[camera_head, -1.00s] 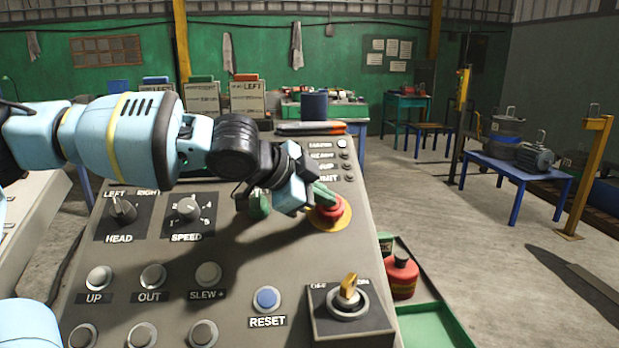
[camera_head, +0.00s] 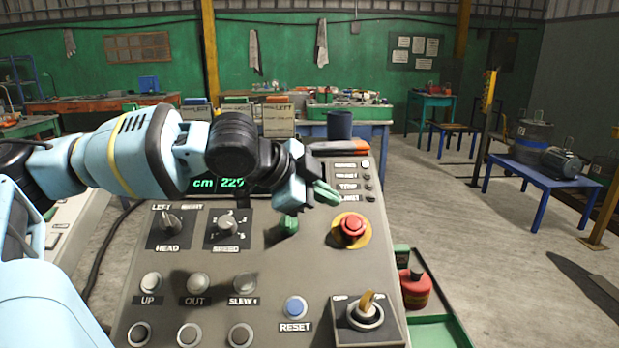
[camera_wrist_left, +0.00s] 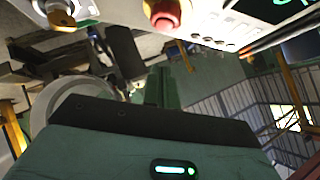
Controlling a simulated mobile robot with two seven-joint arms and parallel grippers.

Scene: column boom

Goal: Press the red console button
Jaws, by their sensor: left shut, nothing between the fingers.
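The red console button (camera_head: 353,226) is a round red cap on a yellow disc at the right side of the sloping grey console (camera_head: 275,262). It also shows at the top edge of the left wrist view (camera_wrist_left: 163,12). My left gripper (camera_head: 327,193) is shut and empty, its green fingertips up and to the left of the button in the head view. A gap shows between the fingertips and the button. In the wrist view the shut green fingers (camera_wrist_left: 160,88) point up the picture, below the button. My right gripper is not in view.
A yellow key switch (camera_head: 367,308) and a blue RESET button (camera_head: 294,307) sit lower on the console. A green knob (camera_head: 289,226) is left of the red button. A red canister (camera_head: 415,288) stands beside the console at right. The floor farther right is mostly clear.

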